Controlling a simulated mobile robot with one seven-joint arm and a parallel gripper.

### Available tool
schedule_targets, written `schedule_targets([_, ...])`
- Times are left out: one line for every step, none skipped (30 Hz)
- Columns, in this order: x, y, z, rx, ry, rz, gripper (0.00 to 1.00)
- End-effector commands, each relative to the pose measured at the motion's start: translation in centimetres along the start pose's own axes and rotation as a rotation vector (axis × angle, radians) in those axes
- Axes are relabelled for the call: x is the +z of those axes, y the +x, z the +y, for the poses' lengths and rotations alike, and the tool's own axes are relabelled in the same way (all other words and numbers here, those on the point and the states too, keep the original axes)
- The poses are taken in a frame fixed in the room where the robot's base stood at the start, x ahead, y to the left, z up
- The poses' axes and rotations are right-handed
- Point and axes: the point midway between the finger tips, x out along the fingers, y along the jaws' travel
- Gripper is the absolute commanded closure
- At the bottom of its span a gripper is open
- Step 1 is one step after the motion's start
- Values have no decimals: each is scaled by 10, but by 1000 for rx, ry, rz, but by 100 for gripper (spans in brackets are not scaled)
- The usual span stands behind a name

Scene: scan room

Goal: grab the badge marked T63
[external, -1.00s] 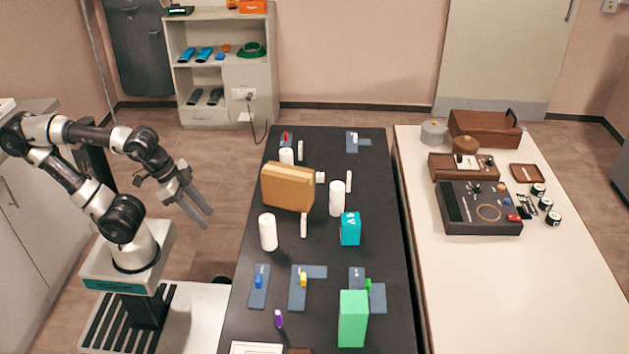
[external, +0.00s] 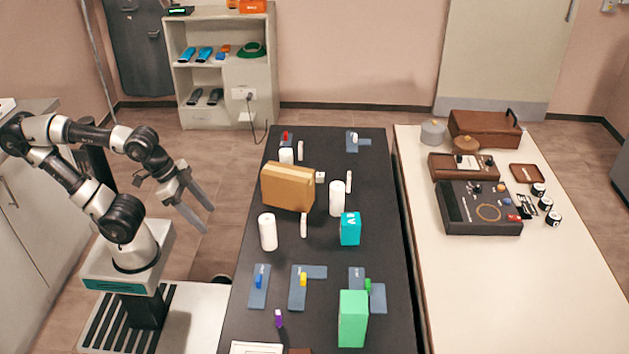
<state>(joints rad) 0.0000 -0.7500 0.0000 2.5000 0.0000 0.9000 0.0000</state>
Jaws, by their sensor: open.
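My gripper (external: 208,219) is open and empty, pointing down and right over the floor to the left of the black table (external: 375,245). No marking T63 is readable in this view, so I cannot tell which thing is the badge. Several blue-grey flat pieces lie on the black table with small coloured pieces on them: blue (external: 258,281), yellow (external: 303,280), green (external: 368,285), and red (external: 286,137) at the far end. A small purple piece (external: 278,319) is near the front. My gripper touches none of these.
A tan box (external: 288,187), white cylinders (external: 268,232), a teal box (external: 350,229) and a tall green box (external: 353,318) stand on the black table. A shelf (external: 254,85) is behind.

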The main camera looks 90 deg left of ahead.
Motion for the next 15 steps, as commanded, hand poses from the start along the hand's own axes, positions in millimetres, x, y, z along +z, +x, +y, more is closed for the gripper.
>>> schedule_targets([0, 0, 0, 0, 0, 0, 42])
schedule_targets([0, 0, 0, 0, 0, 0, 42])
schedule_targets([0, 0, 0, 0, 0, 0, 42])
schedule_targets([0, 0, 0, 0, 0, 0, 42])
schedule_targets([0, 0, 0, 0, 0, 0, 42])
schedule_targets([0, 0, 0, 0, 0, 0, 42])
schedule_targets([0, 0, 0, 0, 0, 0, 42])
schedule_targets([-2, -1, 0, -1, 0, -1, 42])
schedule_targets([-7, -3, -2, -3, 0, -2, 42])
schedule_targets([-13, -5, -3, -5, -1, -4, 42])
schedule_targets([-20, -8, -5, -7, -1, -8, 42])
schedule_targets([-34, -12, -8, -11, 0, -14, 42])
schedule_targets([-46, -15, -11, -14, 0, -19, 42])
schedule_targets([-61, -18, -15, -17, 2, -24, 42])
schedule_targets([-82, -22, -22, -21, 3, -32, 42])
